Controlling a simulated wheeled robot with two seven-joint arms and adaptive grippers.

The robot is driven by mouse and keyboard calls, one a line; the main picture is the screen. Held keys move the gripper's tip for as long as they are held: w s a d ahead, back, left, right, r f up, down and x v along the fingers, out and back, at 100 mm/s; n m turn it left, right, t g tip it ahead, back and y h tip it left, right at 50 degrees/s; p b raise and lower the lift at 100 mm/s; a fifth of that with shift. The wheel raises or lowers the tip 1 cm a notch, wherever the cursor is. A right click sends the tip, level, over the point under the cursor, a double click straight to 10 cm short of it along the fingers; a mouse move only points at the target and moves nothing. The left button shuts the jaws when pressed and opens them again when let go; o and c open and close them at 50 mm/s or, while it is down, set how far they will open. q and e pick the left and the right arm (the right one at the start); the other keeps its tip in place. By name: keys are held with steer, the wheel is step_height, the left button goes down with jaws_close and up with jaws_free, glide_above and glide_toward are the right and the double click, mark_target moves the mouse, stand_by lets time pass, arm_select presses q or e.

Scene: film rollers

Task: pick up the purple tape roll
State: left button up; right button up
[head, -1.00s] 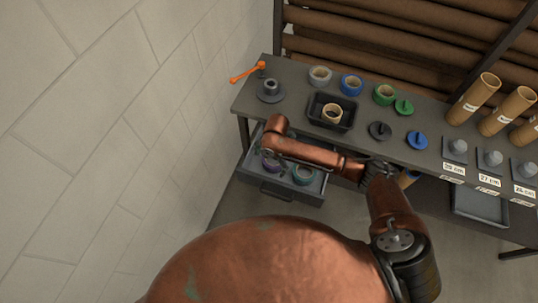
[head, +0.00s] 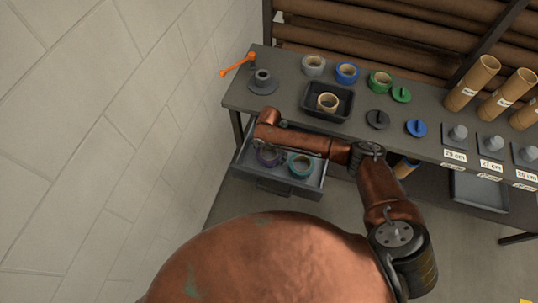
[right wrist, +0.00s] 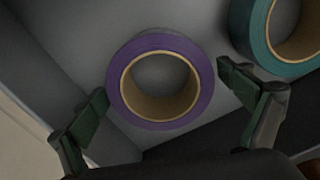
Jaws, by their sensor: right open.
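The purple tape roll (right wrist: 203,97) lies flat in the open drawer, its cardboard core facing up in the right wrist view. In the head view the purple tape roll (head: 269,156) is partly hidden by my right arm. My right gripper (right wrist: 165,108) is open, with one finger on each side of the roll in the picture. Both fingers look apart from the roll, and I cannot tell how far above it they are. In the head view my right arm hides the gripper's fingers. My left gripper does not show.
A teal tape roll (right wrist: 288,38) lies in the drawer (head: 316,181) just right of the purple one. The drawer walls are close around. Above stands the table (head: 300,119) with a black tray (head: 346,108), several tape rolls, an orange-handled tool (head: 236,66) and cardboard tubes.

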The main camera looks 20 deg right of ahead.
steer(key=shift+c, duration=0.5)
steer(key=c, duration=1.3)
steer(key=shift+c, duration=0.2)
